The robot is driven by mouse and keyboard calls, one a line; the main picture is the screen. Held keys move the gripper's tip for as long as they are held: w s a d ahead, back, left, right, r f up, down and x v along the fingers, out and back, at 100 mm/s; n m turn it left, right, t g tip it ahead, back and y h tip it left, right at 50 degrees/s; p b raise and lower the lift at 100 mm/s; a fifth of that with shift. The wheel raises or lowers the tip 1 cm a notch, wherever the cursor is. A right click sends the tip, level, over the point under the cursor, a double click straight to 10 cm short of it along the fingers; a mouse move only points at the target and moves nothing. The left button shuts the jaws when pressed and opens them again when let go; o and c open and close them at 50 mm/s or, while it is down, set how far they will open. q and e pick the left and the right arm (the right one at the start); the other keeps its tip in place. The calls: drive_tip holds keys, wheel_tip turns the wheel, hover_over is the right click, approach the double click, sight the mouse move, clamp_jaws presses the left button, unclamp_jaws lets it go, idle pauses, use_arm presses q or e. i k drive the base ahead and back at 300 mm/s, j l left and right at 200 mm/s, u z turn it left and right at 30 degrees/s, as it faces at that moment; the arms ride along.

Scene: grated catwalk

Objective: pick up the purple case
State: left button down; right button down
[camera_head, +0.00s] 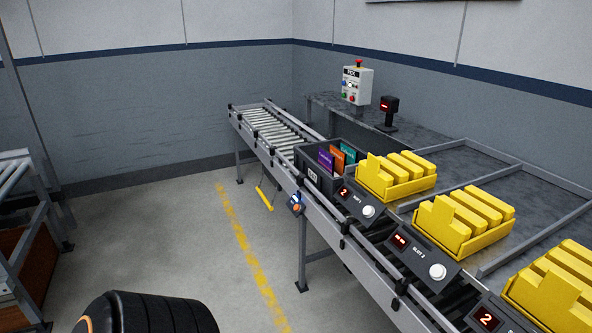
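The purple case (326,159) stands upright in a dark grey tote (313,174) on the conveyor, right of the picture's middle. It is the leftmost of a row of thin cases, with an orange case (338,160) and a teal case (348,153) beside it. Its lower part is hidden by the tote's front wall. Neither of my grippers shows. A rounded black part at the bottom left seems to be part of my arm, well apart from the tote.
A roller conveyor (270,128) runs from the back toward the bottom right. Yellow bins (399,192) with yellow blocks and display panels (422,257) line it. A control box (357,84) stands behind. The floor (160,235) at left is clear, with a worn yellow line.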

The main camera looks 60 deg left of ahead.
sight(327, 160)
drive_tip(key=u, duration=1.7)
drive_tip(key=i+j, duration=0.45)
drive_tip(key=i, duration=0.2)
drive_tip(key=i+j+z, duration=0.15)
drive_tip(key=i+j, duration=0.35)
drive_tip(key=i, duration=0.2)
